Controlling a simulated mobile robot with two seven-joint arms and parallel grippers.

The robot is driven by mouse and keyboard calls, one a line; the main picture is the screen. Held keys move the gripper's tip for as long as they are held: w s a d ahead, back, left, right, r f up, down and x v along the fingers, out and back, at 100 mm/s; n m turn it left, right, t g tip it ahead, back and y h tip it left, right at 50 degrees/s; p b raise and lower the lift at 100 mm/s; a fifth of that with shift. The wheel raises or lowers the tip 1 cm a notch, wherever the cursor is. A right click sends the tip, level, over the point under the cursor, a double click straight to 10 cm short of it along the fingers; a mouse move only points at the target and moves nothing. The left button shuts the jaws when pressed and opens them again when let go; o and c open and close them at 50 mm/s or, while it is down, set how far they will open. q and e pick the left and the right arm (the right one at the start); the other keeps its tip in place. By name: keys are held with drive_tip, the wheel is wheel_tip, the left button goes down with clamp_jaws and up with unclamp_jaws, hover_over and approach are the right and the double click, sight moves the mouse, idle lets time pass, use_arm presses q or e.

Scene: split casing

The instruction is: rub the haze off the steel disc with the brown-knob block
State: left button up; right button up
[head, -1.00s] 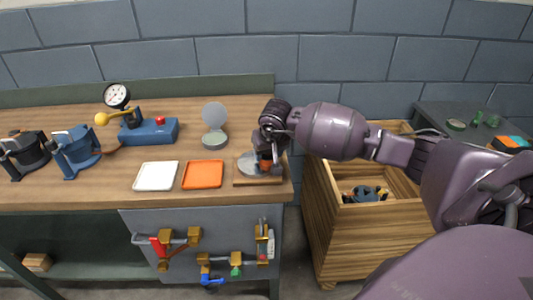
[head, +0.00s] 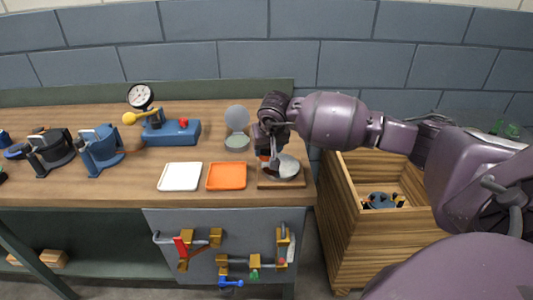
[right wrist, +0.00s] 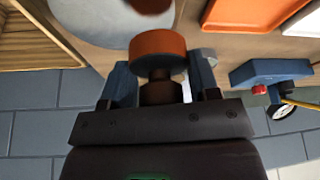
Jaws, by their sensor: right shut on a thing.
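The steel disc (head: 287,168) is pale grey and lies on a wooden board (head: 282,185) at the bench's right front. Part of it also shows in the right wrist view (right wrist: 95,22). My right gripper (head: 266,160) is over the disc's left side and hides part of it. In the right wrist view my right gripper (right wrist: 162,85) is shut on the dark brown knob of the block (right wrist: 158,46), whose round body looks orange-brown. Whether the block touches the disc is hard to tell. How much haze is on the disc is too small to make out. My left gripper is out of view.
An orange tray (head: 226,188) and a white tray (head: 180,190) lie left of the board. A round tin with raised lid (head: 236,142) stands behind. A wooden crate (head: 350,235) stands right of the bench.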

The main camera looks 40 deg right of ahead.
drive_tip(key=shift+r, duration=0.7)
drive_tip(key=shift+w+r+p, duration=0.1)
drive_tip(key=shift+r+p, duration=0.35)
drive_tip(key=shift+r, duration=0.25)
wheel_tip(320, 180, up, 2)
drive_tip(key=shift+r+p, duration=0.1)
drive_tip(key=shift+p, duration=0.3)
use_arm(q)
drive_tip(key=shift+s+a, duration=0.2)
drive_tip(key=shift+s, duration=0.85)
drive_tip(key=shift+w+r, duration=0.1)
